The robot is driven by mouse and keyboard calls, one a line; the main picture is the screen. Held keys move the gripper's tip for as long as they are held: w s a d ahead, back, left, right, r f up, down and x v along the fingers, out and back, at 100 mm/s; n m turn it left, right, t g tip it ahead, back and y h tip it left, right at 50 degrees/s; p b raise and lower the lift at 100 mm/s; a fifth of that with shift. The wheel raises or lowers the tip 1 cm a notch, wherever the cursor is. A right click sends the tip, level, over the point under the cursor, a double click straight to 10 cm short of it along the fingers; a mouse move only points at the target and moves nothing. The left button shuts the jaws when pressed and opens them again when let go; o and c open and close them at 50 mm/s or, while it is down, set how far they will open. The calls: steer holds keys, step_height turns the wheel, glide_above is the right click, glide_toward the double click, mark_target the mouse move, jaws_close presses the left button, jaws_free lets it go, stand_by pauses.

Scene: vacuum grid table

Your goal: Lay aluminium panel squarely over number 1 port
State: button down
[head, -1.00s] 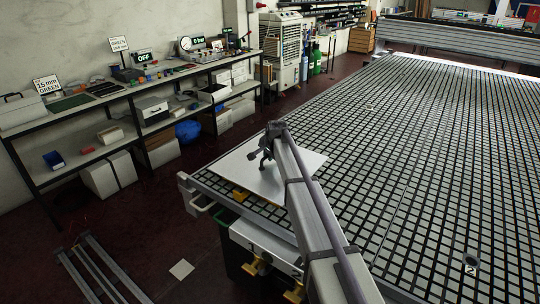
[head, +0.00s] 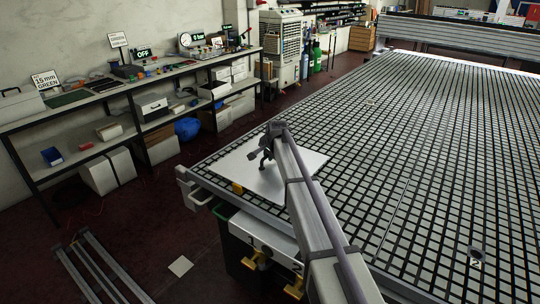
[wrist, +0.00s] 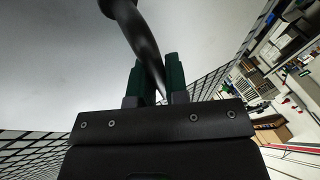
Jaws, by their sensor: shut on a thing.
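The aluminium panel (head: 301,164) is a pale flat sheet over the table's near left corner in the head view. It fills much of the wrist view as a grey surface (wrist: 60,60). My gripper (head: 267,158) is over the panel. In the wrist view its green fingers (wrist: 153,78) are shut on a dark curved handle (wrist: 128,18) at the panel. I cannot tell whether the panel touches the grid. Number 1 port does not show; the panel and my arm cover part of that corner. A port marked 2 (head: 476,253) is at the lower right.
The black-lined grid table (head: 420,150) is mostly clear. A yellow piece (head: 238,188) is at the panel's front left edge. Yellow valves (head: 256,262) marked 1 and 2 are on the table's front side. Loaded shelves (head: 95,150) line the left wall.

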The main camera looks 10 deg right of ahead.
steer(key=shift+f+b, duration=0.75)
steer(key=shift+b, duration=0.05)
steer(key=c, duration=1.1)
jaws_free()
steer(key=shift+o, duration=0.2)
steer(key=shift+r, duration=0.1)
steer(key=a+p+v, duration=0.1)
steer(key=p+v, duration=0.9)
steer(key=v, duration=0.1)
steer(key=s+f+n+g, duration=0.2)
steer(key=s+n+g, duration=0.3)
steer(key=s, duration=3.6)
steer(key=n, duration=0.5)
steer(key=shift+f+g+h, duration=0.25)
steer(key=shift+g+h, duration=0.15)
